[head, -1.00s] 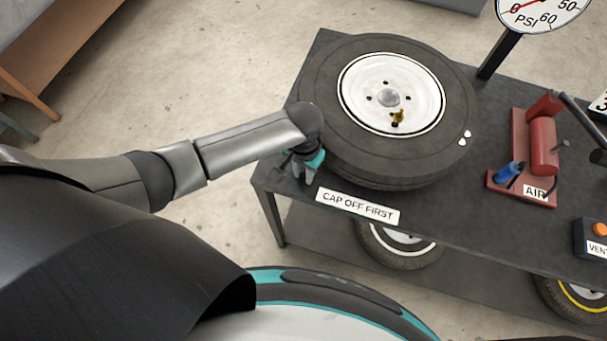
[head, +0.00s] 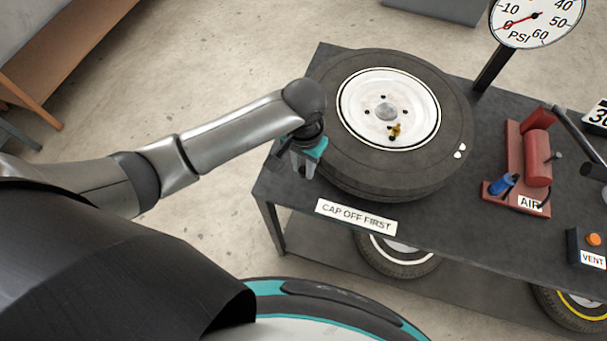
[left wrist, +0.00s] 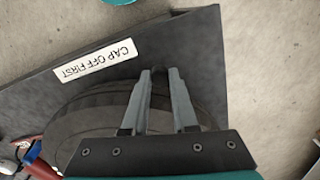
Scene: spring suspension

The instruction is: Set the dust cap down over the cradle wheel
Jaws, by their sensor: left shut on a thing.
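The large wheel (head: 325,140), a black tyre with a white rim (head: 388,85), lies flat on the dark bench. A small brass valve stem (head: 394,130) stands on its rim. My left gripper (head: 299,170) is beside the tyre's left side, above the bench's left edge. In the left wrist view its fingers (left wrist: 160,75) are close together at the tips, with a small dark rounded thing (left wrist: 160,71) between them, likely the dust cap. The fingers mostly hide it, so its shape is unclear. My right gripper is not in view.
A "CAP OFF FIRST" label (head: 355,215) lies on the bench's front edge. A red air pump (head: 537,155), a vent box (head: 587,248) and a pressure gauge (head: 535,20) stand to the right. Spare wheels (head: 400,255) sit below. Bare floor lies left of the bench.

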